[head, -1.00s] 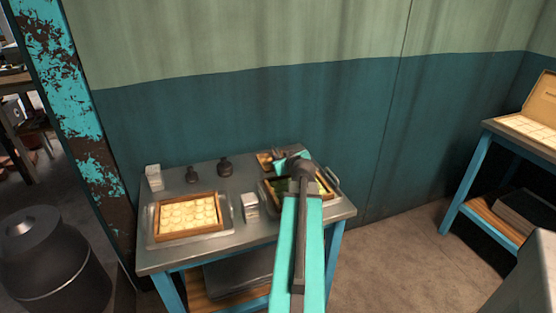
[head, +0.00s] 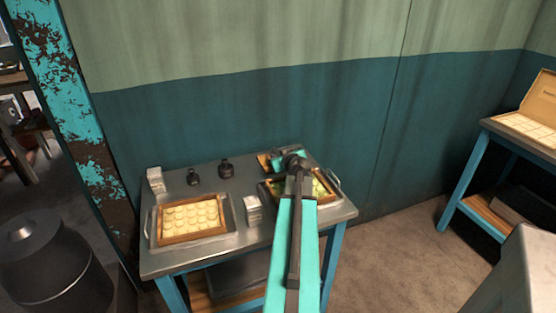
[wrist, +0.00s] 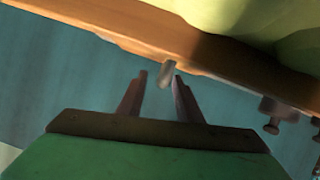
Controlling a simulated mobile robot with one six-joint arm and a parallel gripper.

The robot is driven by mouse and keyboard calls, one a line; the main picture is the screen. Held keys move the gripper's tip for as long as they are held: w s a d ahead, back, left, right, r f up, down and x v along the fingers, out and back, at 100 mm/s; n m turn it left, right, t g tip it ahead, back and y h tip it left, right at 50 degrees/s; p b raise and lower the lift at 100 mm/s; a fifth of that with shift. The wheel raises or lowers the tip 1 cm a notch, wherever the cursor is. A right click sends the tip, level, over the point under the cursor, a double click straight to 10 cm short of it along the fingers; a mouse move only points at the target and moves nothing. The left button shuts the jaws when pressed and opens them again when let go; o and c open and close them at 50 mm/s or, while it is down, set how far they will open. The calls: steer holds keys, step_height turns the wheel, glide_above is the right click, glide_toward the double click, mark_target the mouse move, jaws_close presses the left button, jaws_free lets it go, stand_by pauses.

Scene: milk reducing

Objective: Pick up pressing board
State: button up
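A flat brown wooden piece (head: 263,161), which may be the pressing board, lies at the back of the metal table, partly hidden by my arm. In the wrist view, a wooden edge (wrist: 120,28) with pale yellow-green lumps crosses the top; I cannot tell which wooden thing it belongs to. My gripper (wrist: 160,76) points at this edge, its two dark fingers apart and holding nothing visible. A small grey peg (wrist: 168,73) shows at the fingertips; whether they touch it is unclear. In the head view, my arm mostly hides the gripper.
A wooden tray of round pale pieces (head: 161,239) lies on the table's left. Another tray (head: 333,199) is partly under my arm. A wall (head: 220,110) rises behind the table.

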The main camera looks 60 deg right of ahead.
steer(key=shift+a, duration=0.1)
stand_by(0.4)
jaws_close()
steer(key=shift+r, duration=0.15)
step_height(320, 180, up, 10)
steer(key=shift+b, duration=0.4)
stand_by(0.5)
stand_by(0.9)
